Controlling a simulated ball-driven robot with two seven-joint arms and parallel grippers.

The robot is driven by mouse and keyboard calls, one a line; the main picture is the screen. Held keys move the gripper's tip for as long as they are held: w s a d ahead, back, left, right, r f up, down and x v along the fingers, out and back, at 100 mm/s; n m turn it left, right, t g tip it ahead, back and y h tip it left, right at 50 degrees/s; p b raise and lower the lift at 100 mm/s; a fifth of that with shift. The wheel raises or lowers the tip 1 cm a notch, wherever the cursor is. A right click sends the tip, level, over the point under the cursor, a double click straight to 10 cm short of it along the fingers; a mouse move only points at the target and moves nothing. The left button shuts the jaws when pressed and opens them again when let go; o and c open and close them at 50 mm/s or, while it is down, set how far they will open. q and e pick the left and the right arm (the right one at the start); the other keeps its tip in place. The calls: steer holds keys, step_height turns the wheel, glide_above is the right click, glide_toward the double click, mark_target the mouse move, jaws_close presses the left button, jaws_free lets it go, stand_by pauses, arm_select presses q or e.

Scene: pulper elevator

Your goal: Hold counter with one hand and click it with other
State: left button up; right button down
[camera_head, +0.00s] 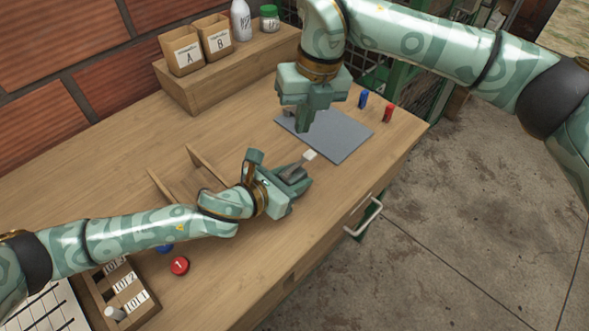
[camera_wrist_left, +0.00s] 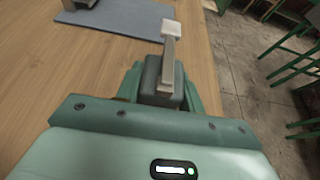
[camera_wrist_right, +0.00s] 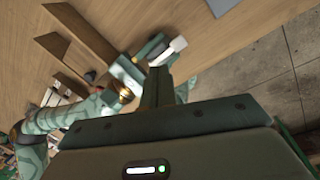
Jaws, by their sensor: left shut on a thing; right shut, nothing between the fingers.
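The counter (camera_head: 309,155) is a small pale piece with a whitish end. My left gripper (camera_head: 296,172) is shut on it and holds it over the front part of the desk. In the left wrist view the counter (camera_wrist_left: 169,48) stands out from between the fingers, its whitish head at the far end. My right gripper (camera_head: 304,122) is shut and empty, pointing down above the grey mat, beyond the counter and apart from it. In the right wrist view the counter's whitish part (camera_wrist_right: 168,51) shows past my closed right fingers (camera_wrist_right: 160,85), which hide part of the left gripper.
A grey mat (camera_head: 343,141) lies on the desk, with a blue cylinder (camera_head: 363,98) and a red cylinder (camera_head: 387,113) near it. A wooden shelf (camera_head: 205,88) bears two boxes, a bottle and a jar. A red disc (camera_head: 180,265) and slotted tray (camera_head: 142,302) lie lower left.

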mark_target(300, 163)
steer(key=n+y, duration=0.1)
steer(key=y, duration=0.1)
steer(key=s+r+n+t+y, duration=0.1)
steer(key=y, duration=0.1)
steer(key=s+r+n+y, duration=0.1)
steer(key=n+y, duration=0.1)
steer(key=y, duration=0.1)
steer(key=shift+s+a+r+t, duration=0.1)
steer(key=shift+s+a+t, duration=0.2)
steer(key=shift+t, duration=0.1)
steer(key=shift+w+d+f, duration=0.1)
steer(key=shift+f, duration=2.15)
steer(key=shift+w+d+f, duration=0.1)
steer(key=shift+f, duration=2.1)
steer(key=shift+f, duration=0.4)
